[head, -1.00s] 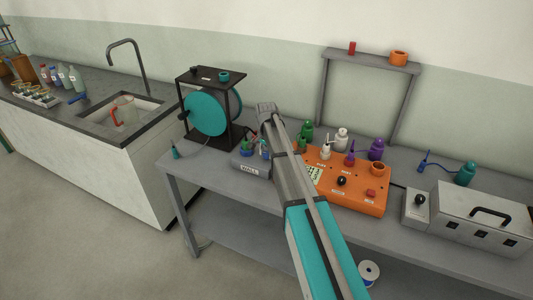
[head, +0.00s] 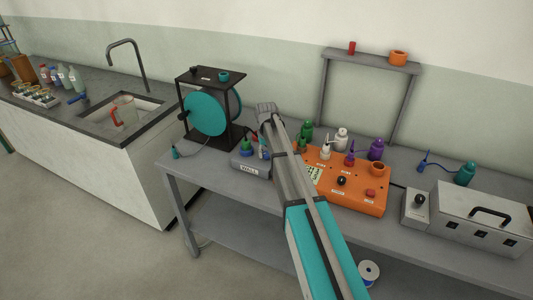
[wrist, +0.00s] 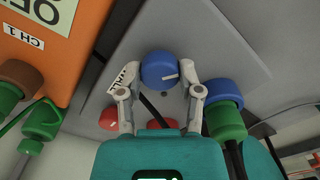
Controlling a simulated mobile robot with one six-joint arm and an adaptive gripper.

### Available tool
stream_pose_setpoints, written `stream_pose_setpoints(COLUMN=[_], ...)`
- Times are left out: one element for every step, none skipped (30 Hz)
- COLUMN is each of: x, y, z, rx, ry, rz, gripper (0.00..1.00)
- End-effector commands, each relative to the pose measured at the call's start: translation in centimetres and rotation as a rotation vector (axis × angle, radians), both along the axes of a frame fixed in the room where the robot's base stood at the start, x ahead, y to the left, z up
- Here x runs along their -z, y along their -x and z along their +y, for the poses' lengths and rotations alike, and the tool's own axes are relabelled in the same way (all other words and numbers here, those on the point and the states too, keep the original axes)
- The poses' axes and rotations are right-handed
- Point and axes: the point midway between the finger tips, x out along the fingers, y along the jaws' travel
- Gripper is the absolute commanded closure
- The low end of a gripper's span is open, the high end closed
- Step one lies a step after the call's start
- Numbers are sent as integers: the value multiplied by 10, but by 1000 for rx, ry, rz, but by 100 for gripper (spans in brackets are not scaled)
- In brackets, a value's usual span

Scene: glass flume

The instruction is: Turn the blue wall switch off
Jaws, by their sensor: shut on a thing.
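The blue wall switch (wrist: 159,70) is a round blue knob with a white pointer line, on the sloping face of the grey WALL box (wrist: 235,50). In the wrist view my gripper (wrist: 162,77) has one finger on each side of the knob and is shut on it. The white line points to the right and slightly up in the picture. In the head view the WALL box (head: 250,170) stands at the table's front, left of my arm. There my arm hides the knob and most of my gripper.
A green and blue plug (wrist: 226,118) sits close beside the right finger, and red round parts (wrist: 108,119) lie near the left one. The orange panel (head: 350,190) with bottles is right of the box. The teal reel (head: 208,112) stands behind it on the left.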

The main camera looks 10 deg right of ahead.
Motion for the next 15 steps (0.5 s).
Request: stream_pose_setpoints(x=[0, 0, 0, 0, 0, 0, 0, 0, 0, 0, 0, 0, 0, 0, 0], y=[1, 1, 1, 1, 1, 1, 1, 1, 1, 1, 1, 1, 1, 1, 1], z=[-1, -1, -1, -1, -1, -1, -1, -1, -2, -2, -2, -2, -2, -2, -2], rx=[-43, -71, -109, -138, -166, -204, -232, -259, -295, -322, -347, -380, -403, -425, -454], ry=[1, 0, 0, 0, 0, 0, 0, 0, 0, 0, 0, 0, 0, 0, 0], rz=[2, 2, 2, 2, 2, 2, 2, 2, 2, 2, 2, 3, 3, 3, 3], gripper=[100, 100, 100, 100, 100, 100, 100, 100, 100, 100, 100, 100, 100, 100, 100])
